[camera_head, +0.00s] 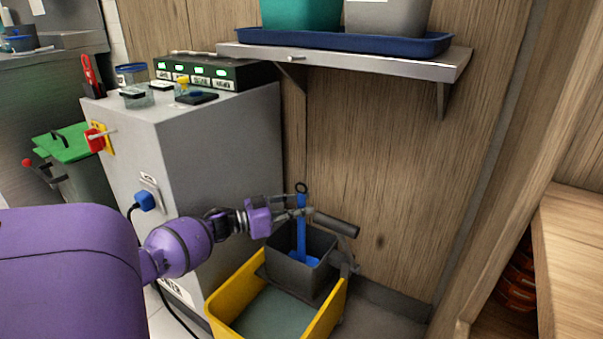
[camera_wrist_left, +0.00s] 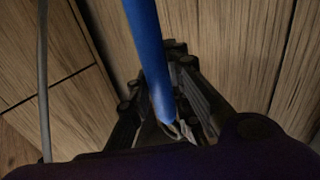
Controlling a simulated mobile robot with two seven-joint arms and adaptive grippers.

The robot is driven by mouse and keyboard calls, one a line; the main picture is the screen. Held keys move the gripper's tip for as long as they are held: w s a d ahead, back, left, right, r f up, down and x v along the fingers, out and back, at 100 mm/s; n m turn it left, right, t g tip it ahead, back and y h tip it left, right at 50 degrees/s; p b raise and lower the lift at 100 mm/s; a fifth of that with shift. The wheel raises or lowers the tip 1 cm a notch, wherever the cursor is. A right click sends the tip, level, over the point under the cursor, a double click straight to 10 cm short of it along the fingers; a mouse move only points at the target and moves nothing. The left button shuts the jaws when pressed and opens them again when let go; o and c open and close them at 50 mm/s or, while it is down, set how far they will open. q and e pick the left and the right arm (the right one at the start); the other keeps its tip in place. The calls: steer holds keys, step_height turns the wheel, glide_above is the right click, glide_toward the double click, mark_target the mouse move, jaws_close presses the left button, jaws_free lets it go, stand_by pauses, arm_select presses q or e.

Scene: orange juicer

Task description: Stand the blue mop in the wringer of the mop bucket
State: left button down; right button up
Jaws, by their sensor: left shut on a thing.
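The blue mop (camera_head: 301,232) stands roughly upright, its blue handle topped by a dark ring. Its lower end is inside the dark grey wringer (camera_head: 285,272) of the yellow mop bucket (camera_head: 225,311). My left gripper (camera_head: 298,202) is shut on the mop's handle near its top. In the left wrist view the blue handle (camera_wrist_left: 147,50) runs down between the fingers of the gripper (camera_wrist_left: 180,122). Whether the mop head rests on the wringer's bottom cannot be told. My right gripper is not in view.
A grey cabinet (camera_head: 225,140) stands left of the bucket, with a blue plug and cable on its side. A metal wall shelf (camera_head: 440,66) holding a blue tray (camera_head: 340,40) is above. A wooden shelf unit (camera_head: 570,225) is at the right. A dark bar (camera_head: 337,222) projects beside the wringer.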

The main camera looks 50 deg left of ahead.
arm_select(q)
steer(key=shift+r, duration=0.1)
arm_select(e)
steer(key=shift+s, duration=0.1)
arm_select(q)
steer(key=c, duration=1.5)
jaws_free()
steer(key=shift+c, duration=0.2)
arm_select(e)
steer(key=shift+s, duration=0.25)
arm_select(q)
steer(key=shift+r, duration=0.1)
step_height(320, 180, up, 10)
steer(key=shift+f, duration=0.15)
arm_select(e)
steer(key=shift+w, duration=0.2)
